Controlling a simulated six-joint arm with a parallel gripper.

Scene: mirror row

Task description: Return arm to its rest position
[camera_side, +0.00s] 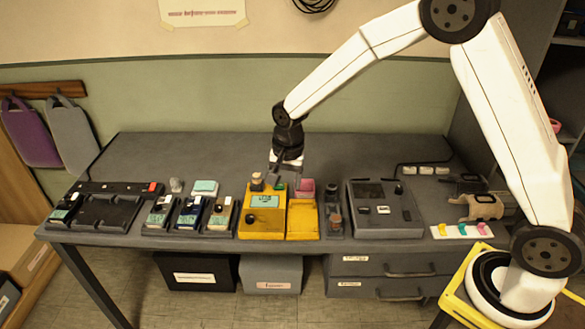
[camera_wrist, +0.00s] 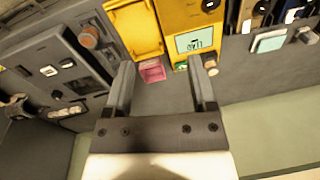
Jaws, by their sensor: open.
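My gripper (camera_side: 287,170) hangs above the back part of the grey table, just behind the yellow station. In the wrist view my gripper (camera_wrist: 163,80) has its two fingers spread apart, with nothing between them. My arm reaches over from the yellow-framed base at the right.
A grey panel box (camera_side: 384,206) stands right of the yellow station. Several small devices and a dark tray (camera_side: 104,211) stand to the left. A tan clamp-like object (camera_side: 482,206) lies near my base.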

